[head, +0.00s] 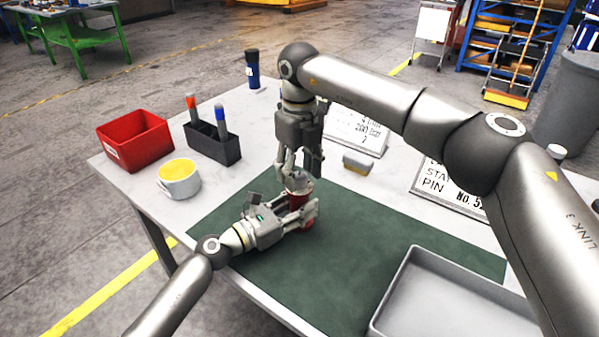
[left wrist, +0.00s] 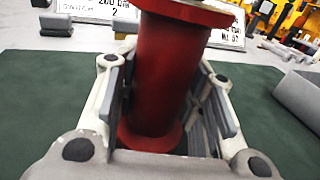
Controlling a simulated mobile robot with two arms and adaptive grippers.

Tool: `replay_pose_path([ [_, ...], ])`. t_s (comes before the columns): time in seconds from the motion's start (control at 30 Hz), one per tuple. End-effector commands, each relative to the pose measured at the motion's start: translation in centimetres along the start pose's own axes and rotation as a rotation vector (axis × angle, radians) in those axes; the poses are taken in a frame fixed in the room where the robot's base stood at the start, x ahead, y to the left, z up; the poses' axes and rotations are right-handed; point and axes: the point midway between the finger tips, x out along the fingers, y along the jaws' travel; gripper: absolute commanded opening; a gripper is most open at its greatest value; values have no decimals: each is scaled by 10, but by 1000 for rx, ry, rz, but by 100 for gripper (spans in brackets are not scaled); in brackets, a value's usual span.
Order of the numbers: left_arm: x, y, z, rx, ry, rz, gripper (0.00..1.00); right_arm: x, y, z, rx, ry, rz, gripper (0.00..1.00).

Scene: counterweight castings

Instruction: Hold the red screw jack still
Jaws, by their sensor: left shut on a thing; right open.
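The red screw jack (head: 296,201) stands upright on the green mat (head: 330,277), mostly hidden by my grippers in the head view. In the left wrist view its red body (left wrist: 168,75) rises between the finger pads, with a wider base and a flange at the top. My left gripper (head: 309,212) is low at the mat and shut around the jack's body from the left. My right gripper (head: 298,172) points down from above, open, with its fingertips at the top of the jack. Whether they touch it is hidden.
A grey tray (head: 411,256) lies at the front right. Lettered signs (head: 357,131) and a small block (head: 357,163) are behind. The mat's middle is clear.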

Motion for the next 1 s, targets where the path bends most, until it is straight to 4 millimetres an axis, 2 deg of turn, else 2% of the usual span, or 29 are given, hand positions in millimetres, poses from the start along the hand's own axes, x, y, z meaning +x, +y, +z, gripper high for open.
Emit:
replay_pose_path([
  [0.13, 0, 1, 0, 0, 0, 2, 0, 8, 0, 0, 0, -1, -1, 51],
  [0.4, 0, 1, 0, 0, 0, 2, 0, 9, 0, 0, 0, -1, 0, 51],
  [0.77, 0, 1, 0, 0, 0, 2, 0, 9, 0, 0, 0, -1, -1, 4],
  [1.0, 0, 1, 0, 1, 0, 2, 0, 8, 0, 0, -21, -1, -1, 4],
])
